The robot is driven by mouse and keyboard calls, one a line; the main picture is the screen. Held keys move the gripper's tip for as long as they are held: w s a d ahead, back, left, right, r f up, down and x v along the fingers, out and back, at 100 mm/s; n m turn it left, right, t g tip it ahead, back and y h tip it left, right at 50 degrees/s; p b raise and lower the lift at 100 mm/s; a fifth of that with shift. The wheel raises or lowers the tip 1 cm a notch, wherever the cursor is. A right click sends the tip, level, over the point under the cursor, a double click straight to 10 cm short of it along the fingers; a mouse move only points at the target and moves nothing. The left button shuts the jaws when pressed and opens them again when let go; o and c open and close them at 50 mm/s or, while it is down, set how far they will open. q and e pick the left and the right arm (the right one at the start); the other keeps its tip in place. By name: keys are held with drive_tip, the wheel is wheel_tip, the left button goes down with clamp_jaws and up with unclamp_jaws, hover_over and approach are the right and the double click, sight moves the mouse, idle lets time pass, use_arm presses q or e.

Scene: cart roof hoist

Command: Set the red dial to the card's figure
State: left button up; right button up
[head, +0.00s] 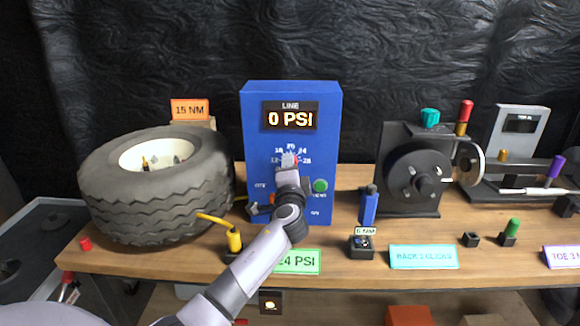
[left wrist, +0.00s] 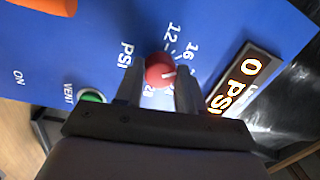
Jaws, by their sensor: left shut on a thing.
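The red dial (left wrist: 160,70) sits on the blue panel (head: 254,130), inside a ring of printed figures. My left gripper (left wrist: 158,88) is shut on the dial, with one finger on each side. In the head view the gripper hides most of the dial. The dial's white mark points roughly toward the display; I cannot tell the exact figure, as the fingers cover part of the scale. The display (head: 290,116) reads 0 PSI. The green card (head: 305,262) below the panel shows 24 PSI, partly behind my left arm. My right gripper is out of view.
A green button (head: 320,186) by the VENT label is right of the dial. A large tyre (head: 155,195) lies left of the panel. A blue-handled tool (head: 369,207) and a black hub device (head: 412,170) stand to the right on the wooden bench (head: 150,258).

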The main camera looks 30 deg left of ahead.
use_arm(q)
drive_tip(key=shift+a+r+m+t+h+p, duration=0.15)
drive_tip(key=shift+m+h+p, duration=0.3)
drive_tip(key=shift+m+p, duration=2.8)
drive_tip(key=shift+d+f+m+t+h+p, duration=0.1)
drive_tip(key=shift+m+t+h+p, duration=0.65)
drive_tip(key=shift+m, duration=4.6)
drive_tip(key=shift+g+y+p, duration=0.3)
drive_tip(key=shift+g+p, duration=0.1)
drive_tip(key=shift+g, duration=0.1)
drive_tip(key=o, duration=1)
drive_tip(key=shift+o, duration=0.2)
drive_tip(key=v, duration=0.7)
drive_tip(key=shift+s, duration=0.1)
